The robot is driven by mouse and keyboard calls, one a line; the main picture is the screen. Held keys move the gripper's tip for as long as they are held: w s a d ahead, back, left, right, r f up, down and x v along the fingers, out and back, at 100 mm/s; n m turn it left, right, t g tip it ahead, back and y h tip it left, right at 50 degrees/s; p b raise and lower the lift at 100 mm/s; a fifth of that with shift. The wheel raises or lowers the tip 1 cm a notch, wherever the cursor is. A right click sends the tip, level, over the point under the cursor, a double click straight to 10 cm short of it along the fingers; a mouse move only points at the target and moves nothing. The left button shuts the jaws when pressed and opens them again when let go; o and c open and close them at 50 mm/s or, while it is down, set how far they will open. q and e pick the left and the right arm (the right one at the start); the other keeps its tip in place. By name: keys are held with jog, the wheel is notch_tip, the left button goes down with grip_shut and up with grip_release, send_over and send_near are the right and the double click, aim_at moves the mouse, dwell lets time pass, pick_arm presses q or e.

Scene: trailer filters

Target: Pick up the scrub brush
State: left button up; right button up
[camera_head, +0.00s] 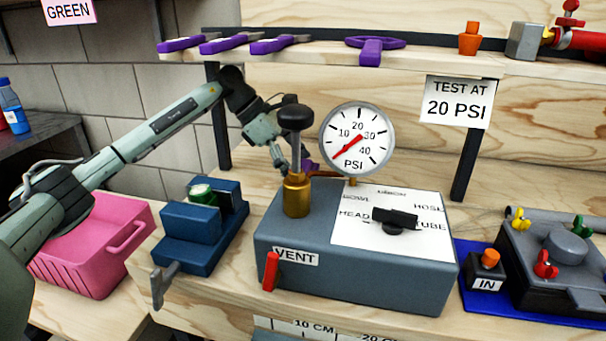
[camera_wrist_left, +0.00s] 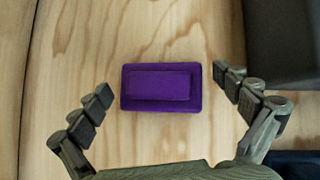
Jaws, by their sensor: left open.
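A purple block, which looks like the scrub brush (camera_wrist_left: 162,88), lies flat on the wooden bench in the left wrist view. In the head view only a small purple part of it (camera_head: 311,165) shows behind the grey test box; the rest is hidden. My left gripper (camera_head: 290,166) reaches down behind the box, beside that purple part. In the wrist view the left gripper (camera_wrist_left: 161,84) is open, one finger on each side of the block, with a gap on both sides and nothing held. My right gripper is not in view.
The grey test box (camera_head: 350,274) with gauge (camera_head: 357,138) and black-knobbed brass plunger (camera_head: 296,190) stands in front of the left gripper. A blue vise (camera_head: 200,235) and pink crate (camera_head: 130,235) are left. A shelf (camera_head: 420,60) with purple tools hangs above.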

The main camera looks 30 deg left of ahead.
pick_arm(q)
jog(key=c, duration=1.1)
